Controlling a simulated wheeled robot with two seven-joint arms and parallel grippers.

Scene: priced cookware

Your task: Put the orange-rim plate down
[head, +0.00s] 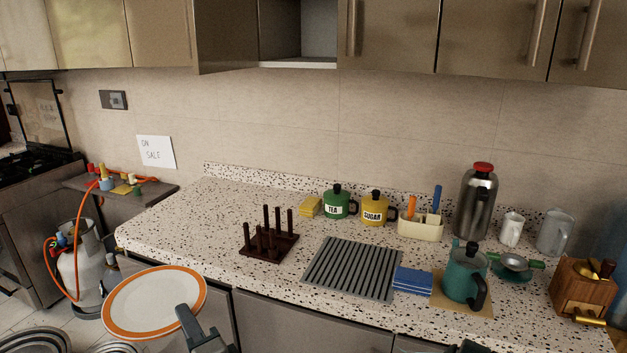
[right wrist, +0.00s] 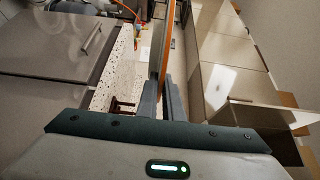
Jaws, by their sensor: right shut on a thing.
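The orange-rim plate (head: 154,302) is white with an orange band. It is held in the air in front of the counter's left part, its face turned up toward me. My right gripper (head: 184,316) is shut on its right edge. In the right wrist view the plate (right wrist: 164,45) shows edge-on between the two fingers of the right gripper (right wrist: 161,88). A dark wooden peg rack (head: 269,246) stands on the speckled counter (head: 200,222), behind and right of the plate. My left gripper is not in view.
The counter's left part is clear. A gas cylinder (head: 82,262) stands at left.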

